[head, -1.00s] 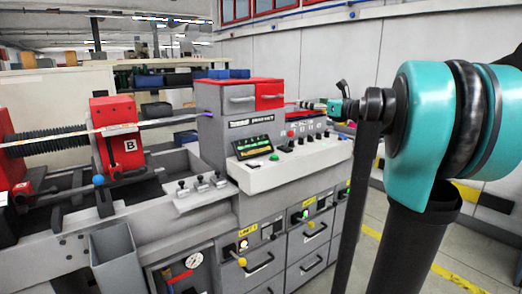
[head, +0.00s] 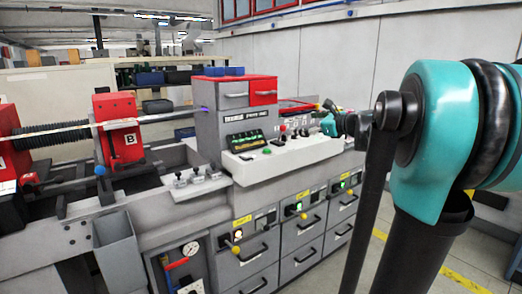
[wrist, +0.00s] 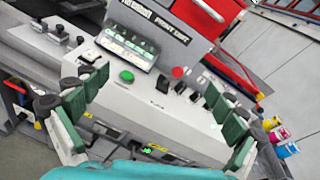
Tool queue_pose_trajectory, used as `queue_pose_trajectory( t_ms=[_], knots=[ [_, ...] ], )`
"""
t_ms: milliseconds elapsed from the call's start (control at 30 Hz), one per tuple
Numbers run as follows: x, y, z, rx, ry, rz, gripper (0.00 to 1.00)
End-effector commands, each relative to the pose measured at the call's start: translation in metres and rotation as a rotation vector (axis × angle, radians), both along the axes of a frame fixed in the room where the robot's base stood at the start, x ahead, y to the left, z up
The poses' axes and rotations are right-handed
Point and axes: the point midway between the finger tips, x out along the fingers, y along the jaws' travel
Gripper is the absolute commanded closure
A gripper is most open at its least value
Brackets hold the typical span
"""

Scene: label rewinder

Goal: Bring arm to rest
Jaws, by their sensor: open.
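My gripper (wrist: 155,118) is open and empty in the wrist view, with its green-padded fingers spread at left and right. Behind it lies the label rewinder's sloped control panel (wrist: 150,90), with a green button (wrist: 127,76), a red knob (wrist: 178,71) and several black switches between the fingers. In the head view my teal and black arm fills the right side, and its far end hangs in front of the right end of the control panel (head: 262,163). The fingers are too small to make out there. No contact with the panel can be seen.
The rewinder's grey body with drawers (head: 300,235) fills the middle of the head view. A red block marked B (head: 118,135) and a grey bin (head: 118,245) are at left. Open floor (head: 400,265) with yellow lines lies at right, before a pale wall (head: 300,65).

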Motion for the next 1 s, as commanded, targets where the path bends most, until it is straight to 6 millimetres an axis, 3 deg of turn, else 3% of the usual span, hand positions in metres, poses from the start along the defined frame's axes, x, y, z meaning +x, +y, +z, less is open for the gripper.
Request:
queue_pose_trajectory(
  t_ms=[167,267,467,600,700,833,1000],
  knots=[
    [-0.03,0.021,-0.053,-0.245,-0.047,0.088,0.04],
    [-0.055,0.033,-0.096,-0.439,-0.088,0.171,0.04],
    [-0.133,0.045,-0.206,-0.949,-0.209,0.451,0.04],
    [-0.195,0.034,-0.28,-1.306,-0.304,0.713,0.04],
    [-0.239,0.017,-0.325,-1.536,-0.368,0.923,0.04],
    [-0.284,-0.008,-0.365,-1.76,-0.43,1.171,0.04],
    [-0.315,-0.03,-0.388,-1.903,-0.468,1.366,0.04]
  ],
)
